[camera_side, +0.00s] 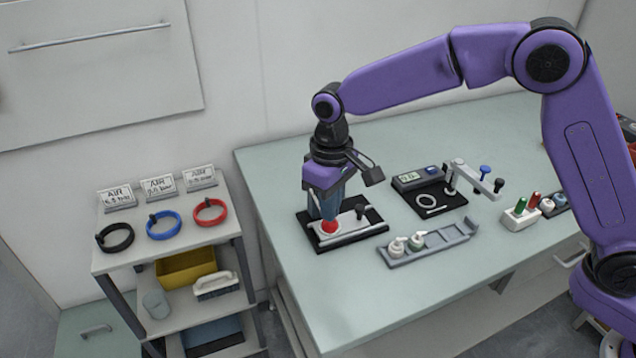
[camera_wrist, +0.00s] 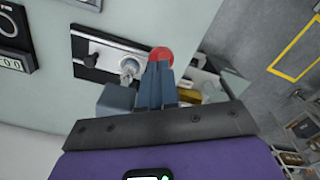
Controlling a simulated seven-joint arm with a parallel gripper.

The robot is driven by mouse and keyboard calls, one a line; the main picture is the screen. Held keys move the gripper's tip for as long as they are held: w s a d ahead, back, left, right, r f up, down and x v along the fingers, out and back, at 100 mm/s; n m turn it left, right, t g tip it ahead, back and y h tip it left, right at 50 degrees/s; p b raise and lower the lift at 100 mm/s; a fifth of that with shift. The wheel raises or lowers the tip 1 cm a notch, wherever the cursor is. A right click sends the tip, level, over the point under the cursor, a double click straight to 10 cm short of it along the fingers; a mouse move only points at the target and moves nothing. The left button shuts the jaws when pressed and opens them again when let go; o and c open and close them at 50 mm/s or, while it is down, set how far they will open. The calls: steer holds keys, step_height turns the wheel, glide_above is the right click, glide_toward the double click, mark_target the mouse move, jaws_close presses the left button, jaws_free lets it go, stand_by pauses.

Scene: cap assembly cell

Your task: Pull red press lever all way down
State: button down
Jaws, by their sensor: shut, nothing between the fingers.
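The red ball end of the press lever (camera_side: 329,228) shows low, at the front left of the press, just under my fingers. In the wrist view the red ball (camera_wrist: 162,55) sits right at the tips of my shut fingers. My gripper (camera_side: 326,214) is shut with nothing between the fingers, over the press. In the wrist view my gripper (camera_wrist: 157,68) points at the ball; whether it touches cannot be told for sure. The press has a black base (camera_side: 372,229) and a light metal plate (camera_wrist: 115,52). Most of the lever arm and press body is hidden behind my gripper.
A shelf cart (camera_side: 128,255) with coloured rings stands left. The table's front left is clear.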

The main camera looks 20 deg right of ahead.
steer(key=shift+w+r, duration=0.1)
steer(key=shift+r, duration=0.55)
steer(key=shift+s+r, duration=0.2)
steer(key=shift+r, duration=0.5)
steer(key=shift+s+r, duration=0.15)
steer(key=shift+r, duration=0.55)
steer(key=shift+w+r, duration=0.1)
steer(key=shift+r, duration=1.5)
steer(key=shift+r, duration=2.4)
